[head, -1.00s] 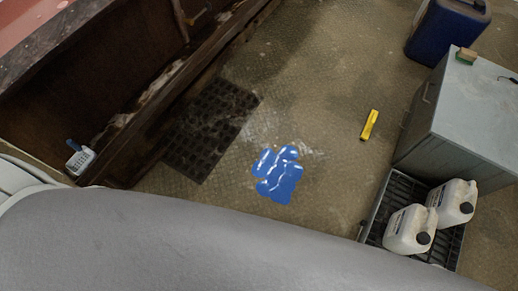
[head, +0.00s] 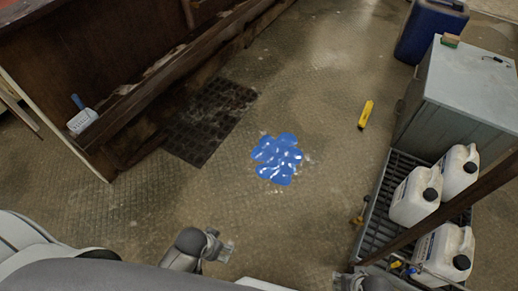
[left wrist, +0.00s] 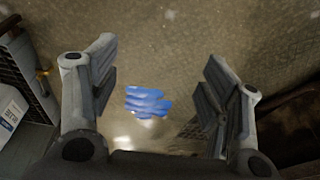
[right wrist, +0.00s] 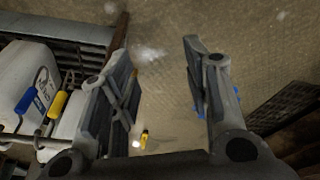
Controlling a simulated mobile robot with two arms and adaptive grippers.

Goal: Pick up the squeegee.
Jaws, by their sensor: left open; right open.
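I cannot tell for certain which thing is the squeegee. A long brown pole (head: 440,214) slants across the rack at lower right; part of it shows in the right wrist view (right wrist: 120,32). A small yellow tool (head: 366,114) lies on the floor and shows in the right wrist view (right wrist: 144,139). Small blue and yellow handles (head: 396,264) are at the rack's near end, clearer in the right wrist view (right wrist: 57,104). My left gripper (head: 217,246) is open and empty above the floor. My right gripper (head: 350,281), partly cut off, is open and empty beside the rack.
The low rack (head: 372,213) holds white jugs (head: 415,196). A grey cabinet (head: 455,90) and blue drum (head: 430,30) stand behind. A blue shiny patch (head: 277,158) and dark mat (head: 210,120) are on the floor.

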